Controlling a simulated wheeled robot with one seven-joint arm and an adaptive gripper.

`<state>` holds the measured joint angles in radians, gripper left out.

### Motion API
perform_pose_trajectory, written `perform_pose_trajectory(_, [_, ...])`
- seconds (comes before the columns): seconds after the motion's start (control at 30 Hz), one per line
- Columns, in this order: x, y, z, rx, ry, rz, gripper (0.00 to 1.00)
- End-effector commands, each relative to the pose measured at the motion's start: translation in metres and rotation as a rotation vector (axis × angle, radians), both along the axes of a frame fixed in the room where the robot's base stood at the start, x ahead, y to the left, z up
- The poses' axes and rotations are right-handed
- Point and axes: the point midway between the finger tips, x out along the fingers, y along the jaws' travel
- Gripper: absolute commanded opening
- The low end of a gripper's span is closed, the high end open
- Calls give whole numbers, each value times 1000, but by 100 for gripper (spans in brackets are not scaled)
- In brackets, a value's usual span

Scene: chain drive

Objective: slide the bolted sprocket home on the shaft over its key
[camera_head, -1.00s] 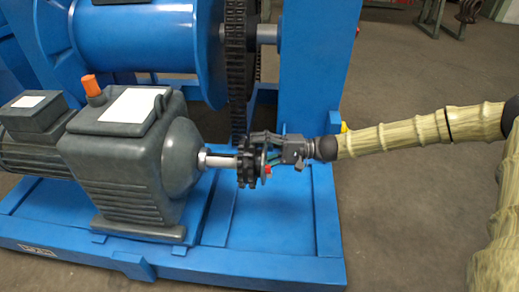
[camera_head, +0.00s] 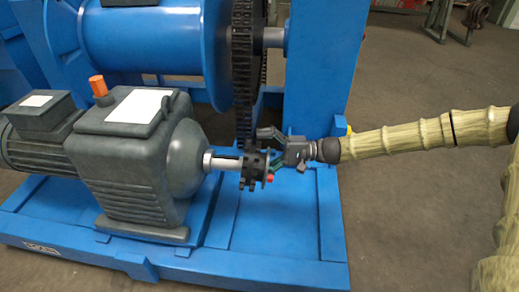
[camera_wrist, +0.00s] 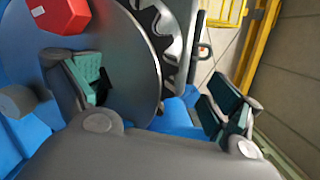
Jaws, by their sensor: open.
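The dark toothed sprocket (camera_head: 251,172) sits on the light metal shaft (camera_head: 224,163) of the grey gearbox, with bare shaft between it and the housing. A pale round plate (camera_wrist: 130,60) with a red bolt head (camera_wrist: 60,14) is on its outer side. The bolt also shows in the head view (camera_head: 270,178). My gripper (camera_head: 270,151) is open at the sprocket's right side. In the wrist view (camera_wrist: 158,92) one finger overlaps the plate and the other stands clear beyond its rim. I cannot tell whether the first finger touches. The key cannot be made out.
The grey gearbox and motor (camera_head: 135,165) stand on the blue base frame (camera_head: 255,258). A dark chain (camera_head: 243,75) runs on the large wheel above and behind the sprocket. A blue upright (camera_head: 322,75) stands behind my gripper. Open floor lies to the right.

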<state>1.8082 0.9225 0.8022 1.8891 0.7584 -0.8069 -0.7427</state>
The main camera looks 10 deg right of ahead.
Motion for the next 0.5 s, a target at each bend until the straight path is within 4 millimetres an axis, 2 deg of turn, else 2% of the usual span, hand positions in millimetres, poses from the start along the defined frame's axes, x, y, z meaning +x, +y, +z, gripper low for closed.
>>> perform_pose_trajectory(0.1, [-2, -2, -18, -9, 11, -4, 92])
perform_pose_trajectory(0.27, [-2, -5, -16, -8, 9, -3, 92])
perform_pose_trajectory(0.5, [-5, -32, -12, -7, 5, -5, 92])
